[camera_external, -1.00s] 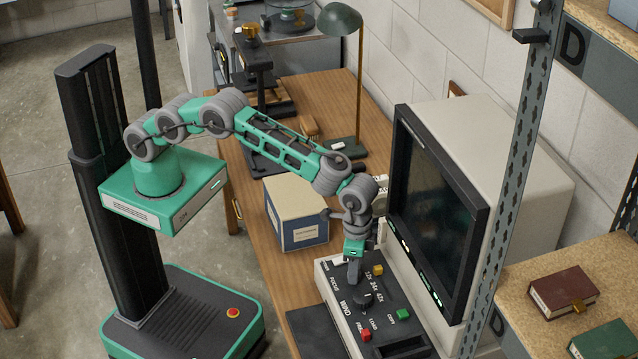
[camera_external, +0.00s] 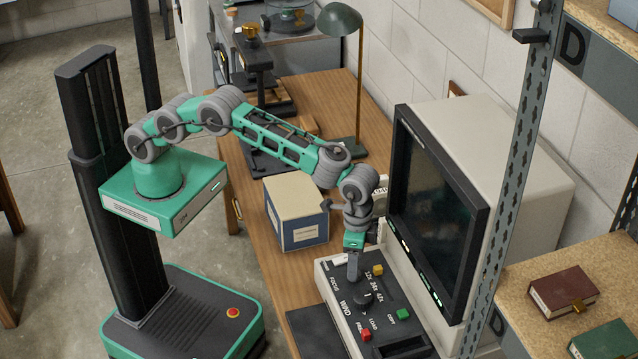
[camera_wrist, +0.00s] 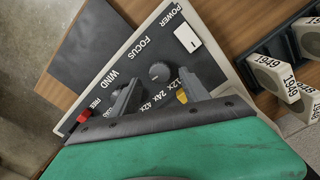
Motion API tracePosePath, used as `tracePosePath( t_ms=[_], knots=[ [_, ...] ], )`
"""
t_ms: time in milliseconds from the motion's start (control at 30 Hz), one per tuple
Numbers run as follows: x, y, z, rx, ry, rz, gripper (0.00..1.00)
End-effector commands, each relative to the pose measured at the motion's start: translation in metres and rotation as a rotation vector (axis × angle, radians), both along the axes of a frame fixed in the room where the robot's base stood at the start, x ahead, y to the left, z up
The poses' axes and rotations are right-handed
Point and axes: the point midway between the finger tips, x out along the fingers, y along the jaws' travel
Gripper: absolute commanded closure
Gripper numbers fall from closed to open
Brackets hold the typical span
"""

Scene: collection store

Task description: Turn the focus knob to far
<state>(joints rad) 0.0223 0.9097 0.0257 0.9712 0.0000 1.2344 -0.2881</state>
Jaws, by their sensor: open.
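The focus knob (camera_wrist: 160,72) is a dark round knob beside the word FOCUS on a black control panel (camera_wrist: 205,68). In the wrist view it appears between my open fingers, and I cannot read its setting. My gripper (camera_wrist: 159,80) is open, pointing down at the panel; its fingertips (camera_external: 353,277) show over the panel in the external view, where they hide the focus knob. I cannot tell whether they touch it. The wind knob (camera_external: 363,299) is near the gripper, with a pale mark on top.
Close to the gripper are a yellow button (camera_external: 377,270) and a white power switch (camera_wrist: 187,38). Red (camera_external: 365,335) and green (camera_external: 402,314) buttons lie nearer the front. A large screen (camera_external: 436,205) stands right of the panel, a blue-and-cream box (camera_external: 303,232) left of it.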

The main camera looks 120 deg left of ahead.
Motion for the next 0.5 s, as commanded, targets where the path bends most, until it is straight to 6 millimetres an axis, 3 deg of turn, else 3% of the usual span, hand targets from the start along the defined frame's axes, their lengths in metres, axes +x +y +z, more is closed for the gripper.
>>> tracePosePath(
  t_ms=[233,500],
  knots=[
    [0.0,0.0,0.044,0.0,-0.001,0.0,0.46],
    [0.0,0.0,0.051,0.0,0.001,0.0,0.46]
  ],
)
